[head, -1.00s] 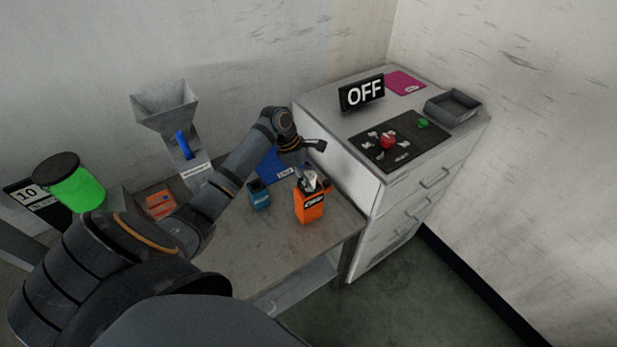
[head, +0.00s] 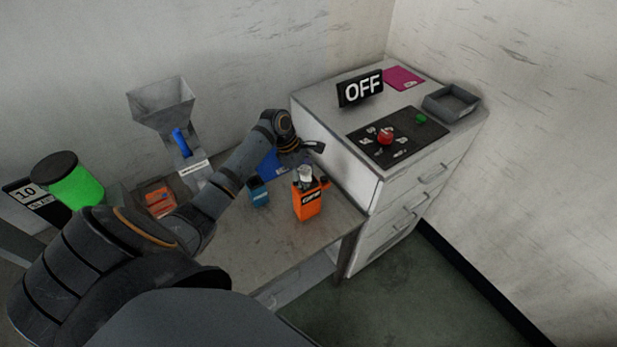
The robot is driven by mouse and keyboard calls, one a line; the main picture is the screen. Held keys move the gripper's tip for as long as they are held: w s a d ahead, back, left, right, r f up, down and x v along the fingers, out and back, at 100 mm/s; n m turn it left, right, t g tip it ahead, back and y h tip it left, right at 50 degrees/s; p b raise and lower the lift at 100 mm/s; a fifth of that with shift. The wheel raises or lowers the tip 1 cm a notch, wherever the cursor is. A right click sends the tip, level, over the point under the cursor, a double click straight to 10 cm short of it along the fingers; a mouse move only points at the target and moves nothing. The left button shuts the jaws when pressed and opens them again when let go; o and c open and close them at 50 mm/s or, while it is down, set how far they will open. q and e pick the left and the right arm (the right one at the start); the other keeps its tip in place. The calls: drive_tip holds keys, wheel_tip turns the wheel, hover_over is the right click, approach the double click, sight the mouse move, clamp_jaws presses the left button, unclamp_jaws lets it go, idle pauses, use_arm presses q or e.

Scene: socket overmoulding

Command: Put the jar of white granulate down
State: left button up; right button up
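My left arm reaches in from the left, and its gripper (head: 312,160) is over the back right of the workbench (head: 240,245). A small pale, whitish piece (head: 306,174) shows just below the gripper, at the top of an orange container (head: 308,204) with a dark label. I cannot tell whether this piece is the jar of white granulate or part of the container. The fingertips are small and partly hidden, so their opening does not show. My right gripper is not in view.
A grey hopper (head: 162,103), a green jar with black lid (head: 76,182), a blue container (head: 259,193) and a blue mat (head: 268,163) are around the bench. A drawer cabinet (head: 380,205) stands right, carrying an OFF sign (head: 360,89) and a tray (head: 451,103). The front bench is clear.

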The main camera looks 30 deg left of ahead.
use_arm(q)
drive_tip(key=shift+s+a, duration=0.15)
drive_tip(key=shift+s, duration=0.1)
drive_tip(key=shift+w, duration=0.1)
drive_tip(key=b+v, duration=0.3)
drive_tip(key=v, duration=1)
drive_tip(key=shift+w+r, duration=0.2)
drive_tip(key=shift+w, duration=0.1)
